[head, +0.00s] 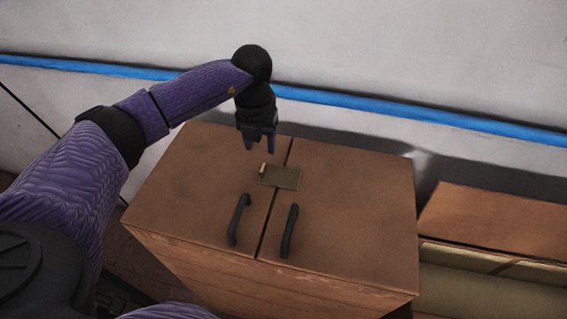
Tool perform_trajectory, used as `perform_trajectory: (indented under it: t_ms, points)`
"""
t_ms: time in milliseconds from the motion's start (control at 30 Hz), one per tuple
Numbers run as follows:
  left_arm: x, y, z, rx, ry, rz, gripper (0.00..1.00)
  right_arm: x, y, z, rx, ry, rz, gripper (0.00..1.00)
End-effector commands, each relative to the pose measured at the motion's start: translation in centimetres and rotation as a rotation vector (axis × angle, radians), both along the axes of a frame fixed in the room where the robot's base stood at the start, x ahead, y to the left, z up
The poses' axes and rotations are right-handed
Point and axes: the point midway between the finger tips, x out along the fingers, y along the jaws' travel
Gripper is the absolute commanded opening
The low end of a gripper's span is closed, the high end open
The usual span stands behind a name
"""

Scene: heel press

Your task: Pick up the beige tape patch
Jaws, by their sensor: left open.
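The tape patch (285,177) is a flat rectangle, dull olive-beige in this light. It lies on top of the brown box across the seam between its two panels. A small lighter beige tab (262,169) stands at its left end. My left gripper (260,146) points down just behind the tab in the picture, with its fingers apart and nothing between them. It looks apart from the patch, but its exact height above the box is hard to tell. My right gripper is not in view.
The brown box (340,215) has two dark handles, left (238,220) and right (289,231), in front of the patch. A pale wall with a blue stripe (400,113) runs behind. Another brown box (500,225) stands at the right. The box top around the patch is otherwise clear.

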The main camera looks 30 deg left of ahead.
Motion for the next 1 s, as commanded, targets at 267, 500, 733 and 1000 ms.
perform_trajectory:
  t_ms: [267, 500, 733, 1000]
  points:
    - [0.0, 0.0, -5.4, -0.004, 0.002, -0.003, 0.53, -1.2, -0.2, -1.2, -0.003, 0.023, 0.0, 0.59]
    - [0.0, -0.1, -7.4, -0.006, -0.002, -0.005, 0.53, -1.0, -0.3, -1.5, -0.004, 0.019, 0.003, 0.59]
    - [0.0, -0.1, -7.3, -0.007, -0.003, -0.006, 0.32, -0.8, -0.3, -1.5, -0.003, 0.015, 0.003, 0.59]
    - [0.0, -0.1, -7.3, -0.007, -0.003, -0.006, 0.0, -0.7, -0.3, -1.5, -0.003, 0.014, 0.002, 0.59]
